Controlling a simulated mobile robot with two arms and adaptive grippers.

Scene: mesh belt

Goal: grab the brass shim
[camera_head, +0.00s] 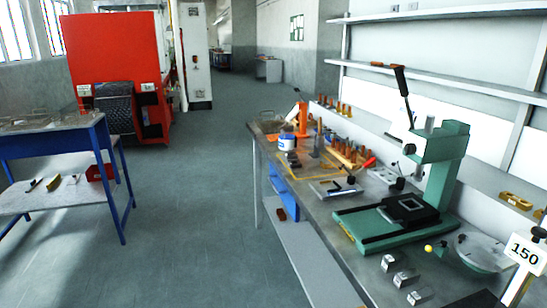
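I cannot make out a brass shim for certain. Small brass-yellow pieces (516,201) lie on the ledge at the right, behind the green press; their exact kind is too small to tell. The workbench (318,214) runs along the right side, with a green arbor press (440,170) on it. Neither of my grippers shows in the head view.
Three small metal blocks (405,279) lie at the bench's front. A white tub (287,142) and several orange-handled tools sit farther back. A blue-framed table (52,140) stands left; the floor between is clear.

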